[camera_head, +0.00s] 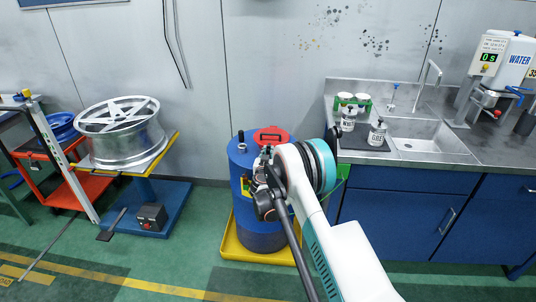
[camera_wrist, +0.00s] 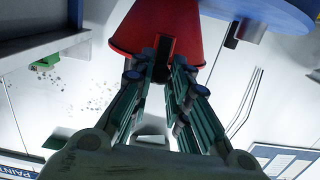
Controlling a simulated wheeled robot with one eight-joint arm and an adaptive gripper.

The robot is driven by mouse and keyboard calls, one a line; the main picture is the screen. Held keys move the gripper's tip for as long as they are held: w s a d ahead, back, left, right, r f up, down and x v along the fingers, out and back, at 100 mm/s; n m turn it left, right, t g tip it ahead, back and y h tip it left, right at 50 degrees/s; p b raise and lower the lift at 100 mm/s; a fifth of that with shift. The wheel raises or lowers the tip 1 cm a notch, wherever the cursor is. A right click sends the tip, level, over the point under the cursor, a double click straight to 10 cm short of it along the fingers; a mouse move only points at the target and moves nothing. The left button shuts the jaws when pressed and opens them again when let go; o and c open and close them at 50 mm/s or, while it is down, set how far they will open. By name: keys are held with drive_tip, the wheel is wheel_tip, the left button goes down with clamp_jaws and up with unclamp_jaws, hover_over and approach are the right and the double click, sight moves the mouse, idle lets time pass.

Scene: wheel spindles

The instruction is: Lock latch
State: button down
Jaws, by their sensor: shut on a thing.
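A blue drum (camera_head: 241,163) with a red funnel-shaped lid (camera_head: 277,132) on top stands in the middle of the head view. The red lid (camera_wrist: 190,35) also shows at the top of the wrist view, with a dark upright latch piece (camera_wrist: 162,58) on its face. My gripper (camera_head: 264,157) is at the front of the drum, just under the lid. In the wrist view, my gripper (camera_wrist: 155,70) has its green-grey fingers on either side of the dark latch piece, shut on it. The exact contact is partly hidden by the fingers.
The drum stands in a yellow tray (camera_head: 232,248). A blue-fronted sink counter (camera_head: 400,212) is close on the right, with bottles (camera_head: 377,134) on it. A wheel rim (camera_head: 122,135) on a stand is at left. The green floor between stand and tray is clear.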

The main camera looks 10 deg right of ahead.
drive_tip(key=shift+w+d+r+g+y+p, duration=0.15)
drive_tip(key=shift+w+r+g+y+p, duration=0.25)
drive_tip(key=shift+g+p, duration=0.5)
drive_tip(key=shift+g, duration=0.3)
drive_tip(key=c, duration=1.5)
unclamp_jaws()
drive_tip(key=shift+r, duration=0.1)
drive_tip(key=shift+s, duration=0.1)
drive_tip(key=v, duration=1.1)
drive_tip(key=shift+s, duration=0.4)
